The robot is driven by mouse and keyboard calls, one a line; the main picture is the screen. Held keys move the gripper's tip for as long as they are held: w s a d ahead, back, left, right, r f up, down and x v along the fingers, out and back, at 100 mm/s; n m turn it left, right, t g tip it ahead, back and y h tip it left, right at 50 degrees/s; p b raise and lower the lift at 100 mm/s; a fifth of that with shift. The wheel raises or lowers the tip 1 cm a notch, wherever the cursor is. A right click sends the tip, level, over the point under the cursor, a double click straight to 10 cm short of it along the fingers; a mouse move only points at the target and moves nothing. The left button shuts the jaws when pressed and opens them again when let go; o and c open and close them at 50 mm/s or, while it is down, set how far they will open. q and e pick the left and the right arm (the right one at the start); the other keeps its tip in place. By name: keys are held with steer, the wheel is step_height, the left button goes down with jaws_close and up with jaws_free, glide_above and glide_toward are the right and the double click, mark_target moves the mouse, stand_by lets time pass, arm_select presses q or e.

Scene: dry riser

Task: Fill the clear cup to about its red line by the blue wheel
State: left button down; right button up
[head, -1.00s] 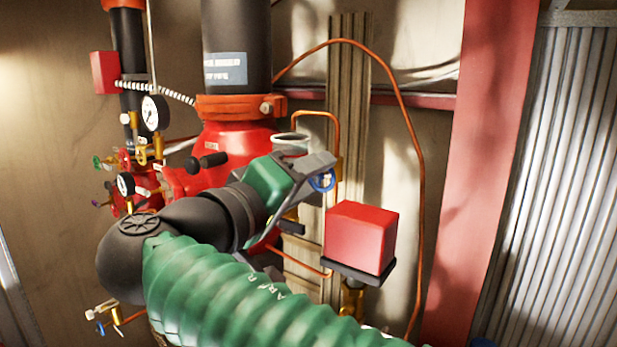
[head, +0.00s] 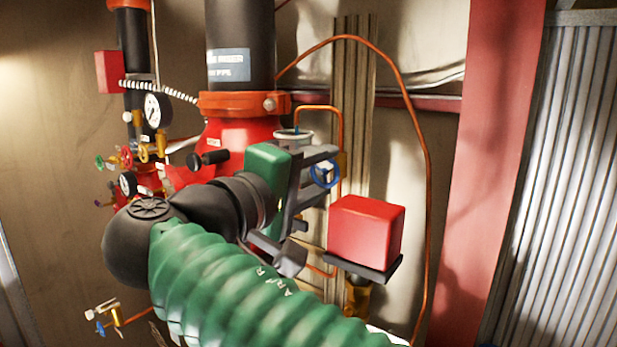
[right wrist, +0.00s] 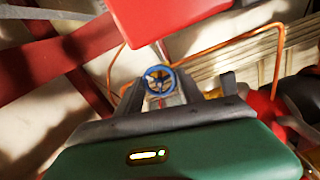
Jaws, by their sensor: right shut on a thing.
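The blue wheel (head: 325,185) is a small spoked ring on the pipework right of the red valve body. It also shows in the right wrist view (right wrist: 158,79), between my finger tips. My right gripper (head: 322,168) is shut on this wheel. My left gripper is not in view.
A red box (head: 366,232) on a dark plate stands close right of and below the wheel. A copper pipe (head: 424,190) loops beyond it. The red valve body (head: 232,135) and gauges (head: 157,110) are to the left. Another blue handle (head: 100,328) is at the lower left.

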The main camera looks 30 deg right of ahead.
steer(key=shift+d+r, duration=0.1)
steer(key=shift+d, duration=0.1)
steer(key=o, duration=1)
steer(key=shift+c, duration=0.2)
steer(key=shift+o, duration=1.3)
steer(key=shift+d, duration=0.2)
steer(key=shift+o, duration=0.8)
steer(key=shift+w+d+f, duration=0.25)
steer(key=shift+d, duration=0.45)
steer(key=b+v, duration=0.1)
steer(key=v, duration=0.1)
steer(key=b+v, duration=0.1)
steer(key=v, duration=0.1)
steer(key=b+v, duration=0.1)
steer(key=v, duration=0.2)
steer(key=shift+w+f, duration=0.2)
steer(key=shift+f, duration=0.1)
steer(key=b, duration=0.1)
glide_toward(320, 178)
steer(key=v, duration=0.5)
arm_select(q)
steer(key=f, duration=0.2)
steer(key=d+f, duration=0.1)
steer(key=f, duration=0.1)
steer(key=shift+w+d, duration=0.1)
arm_select(e)
steer(key=shift+s+r, duration=0.2)
